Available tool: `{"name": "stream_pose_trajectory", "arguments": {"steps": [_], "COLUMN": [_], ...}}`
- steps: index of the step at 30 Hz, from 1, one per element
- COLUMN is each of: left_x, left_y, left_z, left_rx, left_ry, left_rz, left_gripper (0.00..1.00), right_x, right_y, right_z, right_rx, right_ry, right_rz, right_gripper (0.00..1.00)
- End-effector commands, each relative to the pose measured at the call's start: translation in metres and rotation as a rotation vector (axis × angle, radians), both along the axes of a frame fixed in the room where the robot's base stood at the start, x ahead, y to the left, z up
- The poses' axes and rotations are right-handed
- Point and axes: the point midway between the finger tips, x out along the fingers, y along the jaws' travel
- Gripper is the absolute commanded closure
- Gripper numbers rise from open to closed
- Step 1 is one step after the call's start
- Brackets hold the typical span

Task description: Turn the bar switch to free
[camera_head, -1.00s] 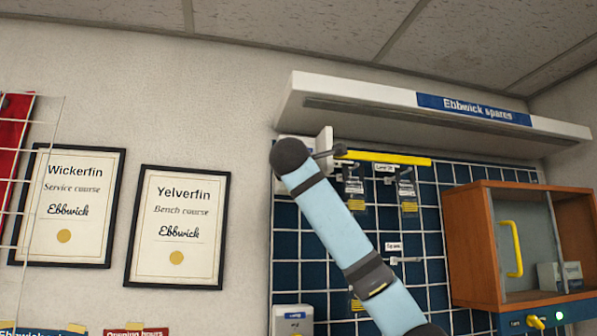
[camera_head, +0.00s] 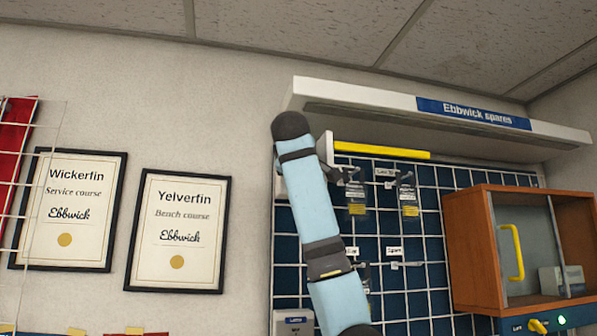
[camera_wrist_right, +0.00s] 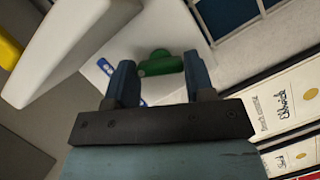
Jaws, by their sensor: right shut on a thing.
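The green bar switch (camera_wrist_right: 160,63) shows in the right wrist view, on the white face of a box (camera_wrist_right: 160,25) with blue markings. My right gripper (camera_wrist_right: 160,78) has its two blue fingers on either side of the bar and is shut on it. The lettering by the switch is too small to read, so I cannot tell its setting. In the head view my right arm hides the switch and the gripper; only a white box edge (camera_head: 281,188) shows beside the arm. My left gripper is not in view.
A white shelf (camera_head: 350,97) marked "Ebbwick spares" overhangs the arm. A gridded blue panel (camera_head: 425,250) with hanging packs lies behind it. A wooden cabinet (camera_head: 475,245) with a yellow handle (camera_head: 517,252) is at right. A pale tapered piece (camera_wrist_right: 75,45) lies close left of the fingers.

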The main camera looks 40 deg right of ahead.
Motion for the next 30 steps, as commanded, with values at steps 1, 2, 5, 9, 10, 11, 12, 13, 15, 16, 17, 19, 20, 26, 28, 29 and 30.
{"name": "stream_pose_trajectory", "arguments": {"steps": [1, 2, 5, 9, 10, 11, 12, 13, 15, 16, 17, 19, 20, 26, 28, 29, 30], "left_x": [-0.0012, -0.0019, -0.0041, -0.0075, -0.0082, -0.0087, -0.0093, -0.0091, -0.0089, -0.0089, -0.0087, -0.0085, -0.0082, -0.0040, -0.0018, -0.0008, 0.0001], "left_y": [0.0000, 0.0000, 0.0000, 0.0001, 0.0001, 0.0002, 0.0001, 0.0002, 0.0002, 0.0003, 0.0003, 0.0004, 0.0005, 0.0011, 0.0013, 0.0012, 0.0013], "left_z": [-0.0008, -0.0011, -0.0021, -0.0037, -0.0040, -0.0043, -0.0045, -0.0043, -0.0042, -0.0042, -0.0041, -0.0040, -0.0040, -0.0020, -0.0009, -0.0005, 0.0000], "left_rx": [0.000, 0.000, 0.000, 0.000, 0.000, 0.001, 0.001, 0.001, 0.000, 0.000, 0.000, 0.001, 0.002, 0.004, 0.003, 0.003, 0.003], "left_ry": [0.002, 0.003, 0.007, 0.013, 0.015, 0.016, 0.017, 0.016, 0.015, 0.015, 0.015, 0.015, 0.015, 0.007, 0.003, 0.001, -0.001], "left_rz": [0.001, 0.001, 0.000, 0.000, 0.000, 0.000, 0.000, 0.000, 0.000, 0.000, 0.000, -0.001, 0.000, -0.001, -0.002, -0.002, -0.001], "left_gripper": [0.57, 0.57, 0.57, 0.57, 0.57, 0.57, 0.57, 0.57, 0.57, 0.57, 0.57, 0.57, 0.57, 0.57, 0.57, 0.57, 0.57], "right_x": [0.0005, 0.0006, 0.0004, 0.0000, -0.0002, -0.0003, -0.0003, -0.0003, -0.0002, -0.0002, -0.0002, -0.0002, -0.0003, -0.0003, -0.0003, -0.0002, -0.0002], "right_y": [0.0010, 0.0010, 0.0003, 0.0003, 0.0000, -0.0003, -0.0003, -0.0004, -0.0003, -0.0005, -0.0005, -0.0007, -0.0007, -0.0009, -0.0009, -0.0009, -0.0009], "right_z": [-0.0006, -0.0004, -0.0001, 0.0004, 0.0005, 0.0005, 0.0005, 0.0005, 0.0005, 0.0005, 0.0005, 0.0005, 0.0004, 0.0003, 0.0002, 0.0002, 0.0002], "right_rx": [0.036, 0.057, 0.122, 0.195, 0.209, 0.222, 0.236, 0.245, 0.265, 0.272, 0.278, 0.288, 0.292, 0.302, 0.302, 0.302, 0.302], "right_ry": [-0.016, -0.027, -0.063, -0.104, -0.111, -0.119, -0.126, -0.130, -0.142, -0.146, -0.149, -0.155, -0.157, -0.162, -0.162, -0.162, -0.162], "right_rz": [0.002, 0.002, 0.001, 0.002, 0.002, 0.001, 0.000, 0.001, 0.000, 0.000, 0.000, 0.000, 0.000, -0.001, -0.001, -0.001, -0.001], "right_gripper": [0.75, 0.75, 0.75, 0.75, 0.75, 0.75, 0.75, 0.75, 0.75, 0.75, 0.75, 0.75, 0.75, 0.75, 0.75, 0.75, 0.75]}}
